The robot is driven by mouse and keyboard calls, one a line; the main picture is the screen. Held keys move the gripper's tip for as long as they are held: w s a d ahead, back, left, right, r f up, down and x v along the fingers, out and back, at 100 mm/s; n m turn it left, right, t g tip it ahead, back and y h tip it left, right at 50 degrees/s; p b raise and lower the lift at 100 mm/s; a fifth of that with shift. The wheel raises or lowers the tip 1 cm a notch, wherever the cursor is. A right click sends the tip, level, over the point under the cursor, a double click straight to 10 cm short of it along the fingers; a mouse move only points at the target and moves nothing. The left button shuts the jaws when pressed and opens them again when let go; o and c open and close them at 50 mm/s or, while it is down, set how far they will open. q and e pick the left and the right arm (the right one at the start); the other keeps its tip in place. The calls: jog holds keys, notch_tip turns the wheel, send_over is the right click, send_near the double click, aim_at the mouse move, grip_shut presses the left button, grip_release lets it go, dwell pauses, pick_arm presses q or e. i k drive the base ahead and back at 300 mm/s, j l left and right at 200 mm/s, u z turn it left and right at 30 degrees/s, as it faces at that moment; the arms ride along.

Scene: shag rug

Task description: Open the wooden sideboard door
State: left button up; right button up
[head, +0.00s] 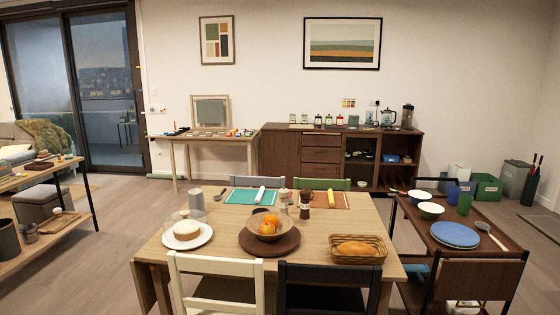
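The wooden sideboard (322,130) stands against the back wall, beyond the dining table. Its left part has a dark wooden door (280,155), which looks closed. Drawers (321,156) fill the middle, and open shelves with jars and boxes are on the right. The lower part of the sideboard is partly hidden by chairs and table items. Neither of my grippers shows in the head view.
A dining table (215,261) with chairs, a cake, a fruit bowl (267,227) and a bread basket (357,249) blocks the direct way. A brown cart (427,233) stands at right. A narrow desk (200,139) is left of the sideboard. Floor (130,205) is clear left of the table.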

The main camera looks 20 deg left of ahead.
aim_at(281, 150)
jog(key=i+j+u, duration=0.25)
jog(key=j+u, duration=0.2)
jog(key=j, duration=0.3)
jog(key=i+j+u, duration=0.45)
jog(key=j+u, duration=0.25)
jog(key=i+j+u, duration=0.2)
jog(key=u, duration=0.25)
jog(key=i+j+u, duration=0.15)
jog(key=i+u, duration=0.3)
jog(key=i+j+u, duration=0.1)
jog(key=i+u, duration=0.15)
jog(key=u, duration=0.25)
jog(key=i+j, duration=0.15)
jog(key=i, duration=0.95)
jog(key=i+l+z, duration=0.15)
jog(key=i+z, duration=0.65)
jog(key=i+j+z, duration=0.1)
jog(key=i+z, duration=0.35)
jog(key=i+j+z, duration=0.25)
jog(key=i+z, duration=0.15)
jog(key=i+l+z, duration=0.2)
jog(key=i, duration=1)
jog(key=i+j+z, duration=0.15)
jog(key=i, duration=1.05)
